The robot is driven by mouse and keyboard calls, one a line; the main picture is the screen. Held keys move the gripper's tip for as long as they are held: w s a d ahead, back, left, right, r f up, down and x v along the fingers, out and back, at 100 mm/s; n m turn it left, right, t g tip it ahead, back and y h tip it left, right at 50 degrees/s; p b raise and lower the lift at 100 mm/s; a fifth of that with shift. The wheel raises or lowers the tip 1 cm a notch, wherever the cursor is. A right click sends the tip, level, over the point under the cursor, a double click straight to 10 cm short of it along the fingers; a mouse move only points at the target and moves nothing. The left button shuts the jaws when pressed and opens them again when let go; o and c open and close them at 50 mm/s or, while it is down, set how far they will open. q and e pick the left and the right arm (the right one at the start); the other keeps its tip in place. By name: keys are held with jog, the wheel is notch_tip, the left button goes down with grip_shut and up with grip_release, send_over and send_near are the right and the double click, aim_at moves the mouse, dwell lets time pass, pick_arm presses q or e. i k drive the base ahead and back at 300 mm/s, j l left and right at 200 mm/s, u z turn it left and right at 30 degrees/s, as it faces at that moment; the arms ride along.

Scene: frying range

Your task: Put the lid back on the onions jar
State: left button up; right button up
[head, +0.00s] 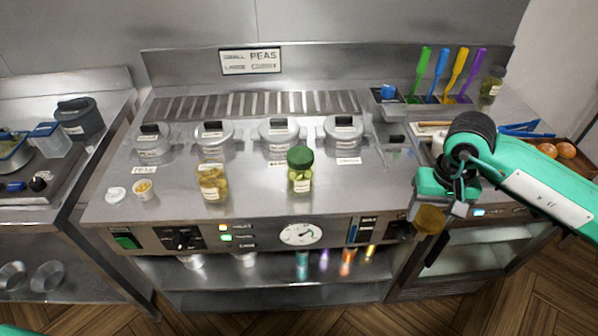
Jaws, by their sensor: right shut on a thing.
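An open glass jar (213,183) with yellowish contents stands upright on the steel range top, left of centre. It has no lid, and its label is too small to read; it looks like the onions jar. My right gripper (441,208) is at the right, in front of the range's front edge and well right of this jar. It is shut on a gold-yellow lid (430,220), held in the air clear of the jar. My left gripper is not in view.
A green-lidded pickle jar (300,171) stands between the open jar and my right gripper. A small cup (143,190) and white lid (115,194) lie left. Grey lidded pots (279,136) line the back. The top between the two jars is clear.

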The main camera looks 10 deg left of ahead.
aim_at(211, 177)
jog(key=l+z, duration=0.1)
jog(key=z, duration=0.3)
jog(key=i+z, duration=0.1)
jog(key=z, duration=0.65)
jog(key=i+z, duration=0.15)
jog(key=z, duration=0.25)
jog(key=i+l+z, duration=0.2)
jog(key=i+z, duration=0.25)
jog(key=i+u, duration=0.2)
jog(key=u, duration=0.25)
jog(key=i+l+u, duration=0.1)
jog(key=u, duration=0.35)
jog(key=i+u, duration=0.1)
jog(key=u, duration=0.4)
jog(key=i+j+u, duration=0.1)
jog(key=u, duration=0.35)
jog(key=i+u, duration=0.1)
jog(key=u, duration=0.4)
jog(key=i+u, duration=0.1)
jog(key=u, duration=0.35)
jog(key=l+u, duration=0.1)
jog(key=u, duration=0.4)
jog(key=i+l+u, duration=0.1)
jog(key=u, duration=0.35)
jog(key=i+l+u, duration=0.1)
jog(key=u, duration=0.4)
